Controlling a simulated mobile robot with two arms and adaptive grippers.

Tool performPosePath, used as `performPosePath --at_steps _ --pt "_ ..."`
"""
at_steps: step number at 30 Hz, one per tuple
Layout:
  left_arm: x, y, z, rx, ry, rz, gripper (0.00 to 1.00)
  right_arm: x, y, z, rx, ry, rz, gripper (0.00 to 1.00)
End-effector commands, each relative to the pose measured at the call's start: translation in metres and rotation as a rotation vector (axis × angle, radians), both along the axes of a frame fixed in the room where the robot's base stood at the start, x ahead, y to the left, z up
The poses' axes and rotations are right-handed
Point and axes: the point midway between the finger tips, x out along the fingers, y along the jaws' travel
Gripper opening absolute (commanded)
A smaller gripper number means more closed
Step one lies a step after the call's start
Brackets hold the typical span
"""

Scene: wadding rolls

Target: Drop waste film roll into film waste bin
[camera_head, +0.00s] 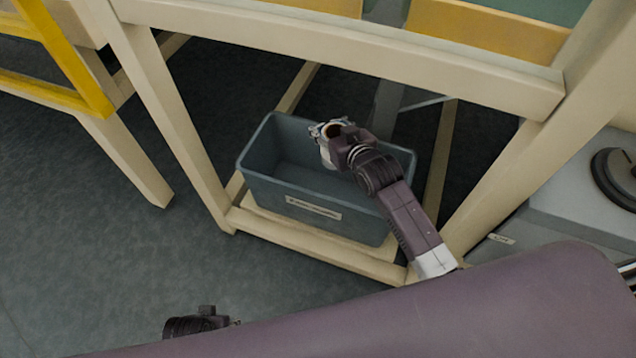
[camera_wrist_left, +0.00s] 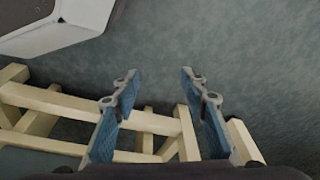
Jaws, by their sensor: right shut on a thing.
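The film waste bin (camera_head: 265,192) is a blue-grey open box with a pale label on its front wall. It stands on the low shelf of a cream frame in the head view. My right gripper (camera_head: 328,131) is over the bin's opening, near its back rim. It is shut on the waste film roll (camera_head: 326,155), a small pale roll with a brown core, partly hidden by the gripper. I cannot tell how high the roll is above the bin's floor. My left gripper (camera_wrist_left: 163,78) is open and empty in the left wrist view, with the floor beyond its fingers.
A yellow-railed frame (camera_head: 75,60) stands at the upper left. A grey unit (camera_head: 560,215) is at the right. The floor at the left is clear.

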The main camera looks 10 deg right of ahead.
Motion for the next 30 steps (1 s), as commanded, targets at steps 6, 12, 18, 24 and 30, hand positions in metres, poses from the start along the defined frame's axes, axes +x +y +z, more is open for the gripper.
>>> performPosePath --at_steps 6,12,18,24,30 --pt "0.010 -0.001 0.030 -0.001 -0.020 0.003 0.40 0.000 0.000 -0.009 0.001 -0.003 0.000 0.02" --pt "0.014 -0.001 0.060 -0.003 -0.035 0.006 0.40 0.000 0.000 -0.016 0.001 -0.003 0.000 0.02" --pt "0.015 0.000 0.090 -0.003 -0.051 0.008 0.40 0.000 0.000 -0.023 0.001 -0.003 0.000 0.02" --pt "0.012 0.001 0.119 -0.004 -0.068 0.011 0.40 0.000 0.000 -0.031 0.001 -0.003 0.000 0.02" --pt "0.006 0.002 0.145 -0.005 -0.080 0.013 0.40 0.000 0.000 -0.037 0.001 -0.003 0.000 0.02"
